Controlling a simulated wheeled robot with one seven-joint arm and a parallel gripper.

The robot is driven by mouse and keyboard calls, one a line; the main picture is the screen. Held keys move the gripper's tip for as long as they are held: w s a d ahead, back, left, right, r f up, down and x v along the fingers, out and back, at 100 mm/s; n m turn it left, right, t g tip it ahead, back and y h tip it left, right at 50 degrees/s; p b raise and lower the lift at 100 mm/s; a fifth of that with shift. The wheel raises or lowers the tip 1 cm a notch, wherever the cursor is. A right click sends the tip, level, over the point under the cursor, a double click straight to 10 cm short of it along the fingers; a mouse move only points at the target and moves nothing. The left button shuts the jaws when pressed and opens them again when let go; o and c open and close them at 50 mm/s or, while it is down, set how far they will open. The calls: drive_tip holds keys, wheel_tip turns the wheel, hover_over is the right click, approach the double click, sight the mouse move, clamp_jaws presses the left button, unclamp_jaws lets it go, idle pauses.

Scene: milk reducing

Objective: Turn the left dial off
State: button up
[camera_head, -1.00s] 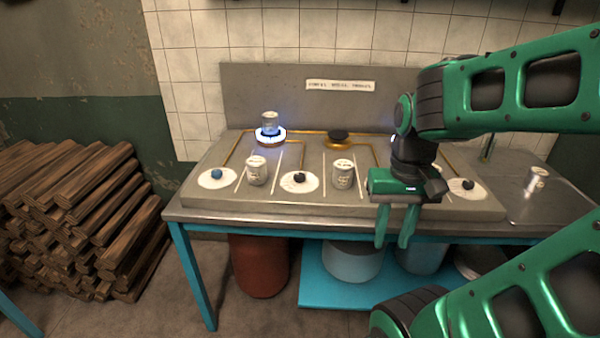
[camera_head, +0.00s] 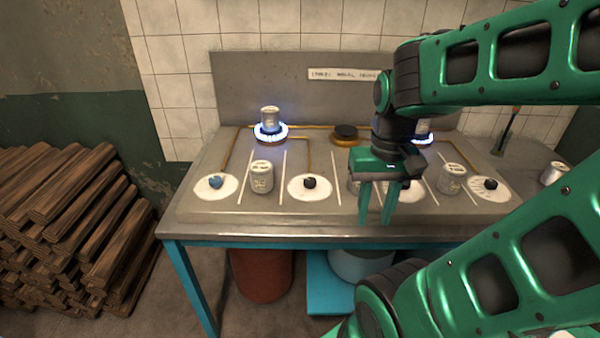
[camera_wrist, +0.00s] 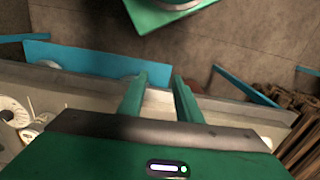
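The left dial is a blue knob (camera_head: 216,181) on a white round plate (camera_head: 204,191) at the left front of the stove top. The left burner (camera_head: 271,137) burns with a blue ring of flame, and a small metal can (camera_head: 270,117) stands on it. My gripper (camera_head: 376,222) is at the front edge of the stove, well to the right of the blue knob, with its green fingers pointing down. In the wrist view the fingers (camera_wrist: 160,82) are apart with nothing between them. The blue knob cannot be made out in the wrist view.
Black knobs (camera_head: 310,183) sit on similar plates to the right. White cans (camera_head: 262,177) stand between the dials, one right of the blue knob. An unlit burner (camera_head: 345,134) is at the middle back; another lit burner (camera_head: 424,136) is partly behind my arm. Stacked logs (camera_head: 68,225) lie left.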

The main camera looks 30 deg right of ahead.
drive_tip(key=shift+d, duration=0.2)
drive_tip(key=o, duration=0.4)
drive_tip(key=shift+o, duration=0.5)
drive_tip(key=shift+w+d+r, duration=0.15)
drive_tip(key=shift+d+r, duration=0.15)
drive_tip(key=shift+r, duration=0.4)
drive_tip(key=n, duration=0.5)
approach(310, 180)
wheel_tip(310, 180, down, 8)
drive_tip(key=shift+f, duration=0.1)
drive_tip(key=c, duration=1)
